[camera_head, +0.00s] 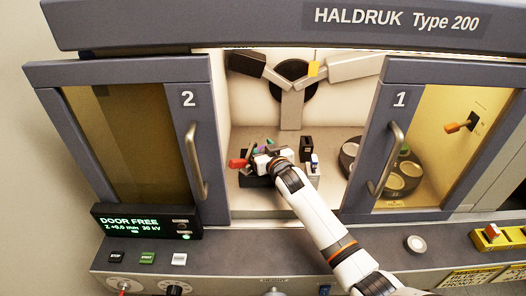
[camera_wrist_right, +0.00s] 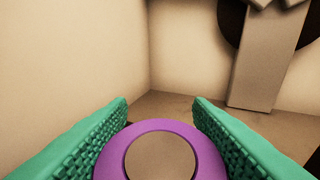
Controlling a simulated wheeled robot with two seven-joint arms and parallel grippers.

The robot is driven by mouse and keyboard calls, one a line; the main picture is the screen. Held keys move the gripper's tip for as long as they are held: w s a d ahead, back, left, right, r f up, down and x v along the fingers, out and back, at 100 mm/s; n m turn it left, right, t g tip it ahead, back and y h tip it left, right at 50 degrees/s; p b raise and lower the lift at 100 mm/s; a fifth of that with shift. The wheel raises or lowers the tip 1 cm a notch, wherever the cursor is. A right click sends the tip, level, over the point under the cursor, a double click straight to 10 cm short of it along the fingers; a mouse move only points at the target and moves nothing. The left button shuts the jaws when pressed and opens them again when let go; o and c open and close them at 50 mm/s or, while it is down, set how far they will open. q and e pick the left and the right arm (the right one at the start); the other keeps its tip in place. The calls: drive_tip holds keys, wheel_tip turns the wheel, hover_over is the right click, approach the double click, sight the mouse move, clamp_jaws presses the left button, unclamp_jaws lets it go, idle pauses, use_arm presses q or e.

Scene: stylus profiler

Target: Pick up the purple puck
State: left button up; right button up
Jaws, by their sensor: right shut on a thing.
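The purple puck (camera_wrist_right: 160,152) has a purple rim and a beige round face. In the right wrist view it sits between the two green ribbed fingers of my right gripper (camera_wrist_right: 160,130), which is shut on it. In the head view my right gripper (camera_head: 262,151) is inside the open middle of the machine, at the left of the chamber. The puck is too small and covered there to make out clearly. Whether it is clear of what is beneath cannot be told. My left gripper is not in view.
Door 2 (camera_head: 188,150) stands left of the opening and door 1 (camera_head: 390,130) right of it. A round carousel (camera_head: 408,174) with several pale discs is behind door 1. A small black block (camera_head: 306,144) stands right of my gripper. A grey three-armed fixture (camera_head: 292,108) is above.

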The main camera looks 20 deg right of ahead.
drive_tip(key=s+b, duration=0.1)
drive_tip(key=s, duration=0.5)
drive_tip(key=s+d+b, duration=0.1)
drive_tip(key=s, duration=0.5)
drive_tip(key=s+d+b, duration=0.1)
drive_tip(key=s, duration=0.5)
drive_tip(key=shift+r, duration=0.25)
